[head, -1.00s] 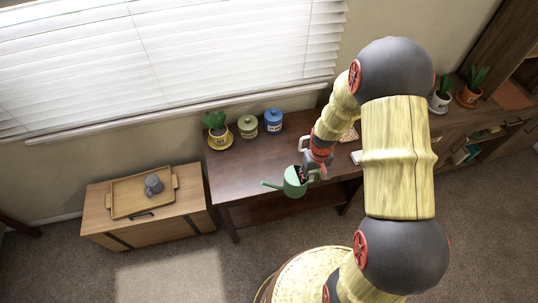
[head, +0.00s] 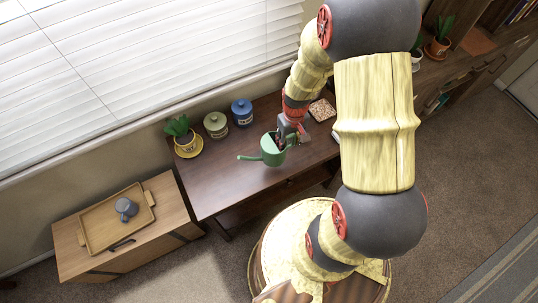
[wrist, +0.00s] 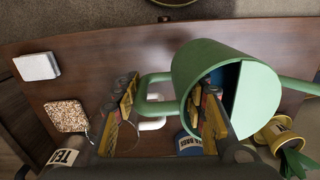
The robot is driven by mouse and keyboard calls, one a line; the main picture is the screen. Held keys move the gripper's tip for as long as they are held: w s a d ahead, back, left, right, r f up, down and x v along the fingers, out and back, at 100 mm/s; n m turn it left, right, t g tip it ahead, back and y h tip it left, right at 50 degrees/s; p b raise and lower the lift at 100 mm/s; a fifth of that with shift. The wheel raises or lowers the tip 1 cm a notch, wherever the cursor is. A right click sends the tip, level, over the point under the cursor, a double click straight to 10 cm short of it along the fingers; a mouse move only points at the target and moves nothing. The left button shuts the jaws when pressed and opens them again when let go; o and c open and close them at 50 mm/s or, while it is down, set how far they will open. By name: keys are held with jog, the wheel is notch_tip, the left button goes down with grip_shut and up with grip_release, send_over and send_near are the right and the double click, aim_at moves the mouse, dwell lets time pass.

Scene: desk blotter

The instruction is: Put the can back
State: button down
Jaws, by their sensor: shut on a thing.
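The can is a green watering can (head: 271,150) with a long spout pointing left in the head view. It appears over the front part of the brown desk (head: 225,180). My gripper (head: 288,135) is shut on it at the handle side. In the wrist view the can (wrist: 205,65) is upside-on to the camera, with its dark open top showing. The exact contact is partly hidden. I cannot tell whether the can's base touches the desk.
A plant in a yellow pot (head: 185,139), a green canister (head: 216,125) and a blue canister (head: 242,112) line the desk's back. A speckled square (head: 322,109) lies right of my gripper. A wooden tray (head: 92,238) with a grey mug (head: 127,208) sits on the left cabinet. The desk's left front is clear.

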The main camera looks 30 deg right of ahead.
jog(key=w+a+f, duration=0.1)
jog(key=a+f, duration=0.1)
jog(key=w+a+f+b, duration=0.1)
jog(key=f, duration=0.1)
jog(key=w+a+f+b, duration=0.1)
jog(key=a+f, duration=0.1)
jog(key=shift+w+a+f, duration=0.25)
jog(key=shift+a+f, duration=0.05)
jog(key=shift+f+b, duration=0.75)
jog(key=shift+f, duration=0.75)
jog(key=shift+f, duration=0.15)
jog(key=c, duration=1.1)
grip_release()
jog(key=shift+o, duration=0.2)
